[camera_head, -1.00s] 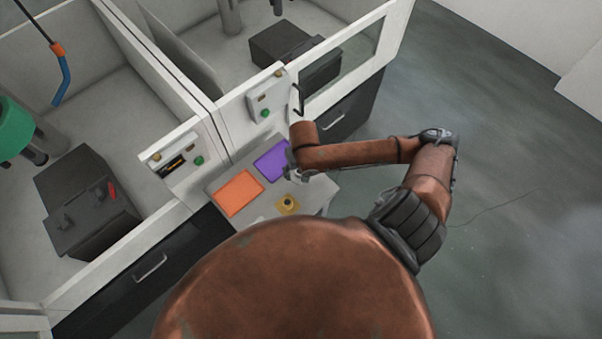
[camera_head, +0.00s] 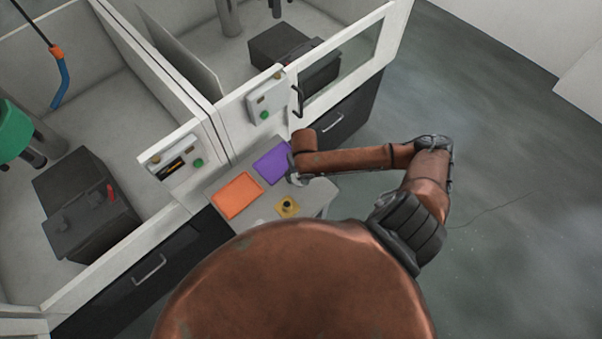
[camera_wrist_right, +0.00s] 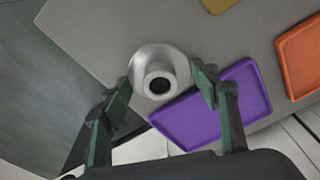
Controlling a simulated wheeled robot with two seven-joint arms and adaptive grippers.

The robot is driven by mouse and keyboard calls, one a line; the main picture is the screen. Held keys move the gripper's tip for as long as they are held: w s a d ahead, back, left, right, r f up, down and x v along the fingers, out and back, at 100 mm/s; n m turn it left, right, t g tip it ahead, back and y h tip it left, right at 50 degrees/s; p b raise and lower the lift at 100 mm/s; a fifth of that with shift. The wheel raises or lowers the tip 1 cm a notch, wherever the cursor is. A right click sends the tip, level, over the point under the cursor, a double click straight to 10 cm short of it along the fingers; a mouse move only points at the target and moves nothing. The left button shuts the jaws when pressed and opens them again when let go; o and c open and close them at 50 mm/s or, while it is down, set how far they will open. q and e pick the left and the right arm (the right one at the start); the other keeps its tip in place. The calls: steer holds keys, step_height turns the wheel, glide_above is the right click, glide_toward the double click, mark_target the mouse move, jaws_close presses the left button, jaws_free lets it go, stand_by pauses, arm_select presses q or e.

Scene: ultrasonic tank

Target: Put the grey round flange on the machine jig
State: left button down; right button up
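The grey round flange (camera_wrist_right: 148,57) lies on the grey table, its raised hub with a dark hole facing my right wrist camera. My right gripper (camera_wrist_right: 165,92) is open. Its two green-padded fingers stand apart on either side of the flange's hub, with gaps to it. I cannot tell which thing is the machine jig. A black block with a red part (camera_head: 88,205) sits in the left machine enclosure. My left gripper is not in view.
A purple tray (camera_head: 271,163) and an orange tray (camera_head: 238,195) lie on the small table (camera_head: 317,196). A yellow plate (camera_head: 288,207) with a dark-topped round piece is near its front. White enclosure walls and a door with a handle (camera_head: 298,101) stand behind. Floor at right is clear.

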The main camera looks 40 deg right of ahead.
steer(key=o, duration=0.4)
steer(key=shift+o, duration=0.2)
